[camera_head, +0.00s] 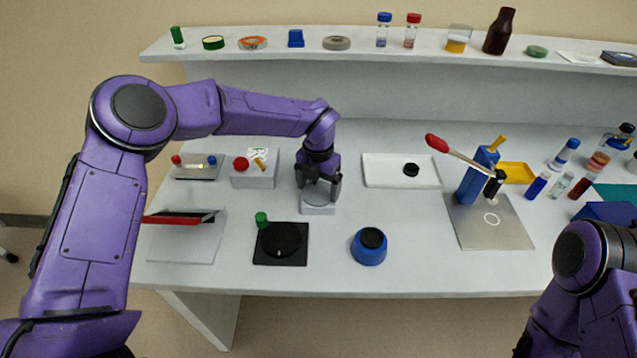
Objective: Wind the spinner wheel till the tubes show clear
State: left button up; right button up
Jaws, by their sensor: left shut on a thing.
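A black disc with a green knob (282,241), the likely spinner wheel, lies on a square black base at the front left of the bench. My left gripper (318,196) points down behind and right of it, apart from it. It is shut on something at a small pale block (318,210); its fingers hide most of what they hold. Several capped tubes stand or lean at the right, including a blue one (538,185), a clear one (561,184) and a dark red one (582,186). Their clearness is too small to judge. My right gripper is out of view.
A blue pot with a black top (369,252) stands at front centre. A white tray (385,180) holds a black piece. A blue lever press (475,180) stands on a metal plate at right. A red-handled board (180,245) is at left. A shelf (360,50) runs behind.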

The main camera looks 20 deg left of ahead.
aim_at(319, 192)
pick_arm(q)
jog(key=shift+m, duration=0.8)
jog(key=shift+p, duration=0.3)
jog(key=o, duration=0.8)
jog(key=shift+c, duration=0.2)
notch_tip(319, 192, up, 11)
jog(key=b, duration=0.2)
jog(key=shift+f, duration=0.15)
jog(key=shift+f, duration=0.1)
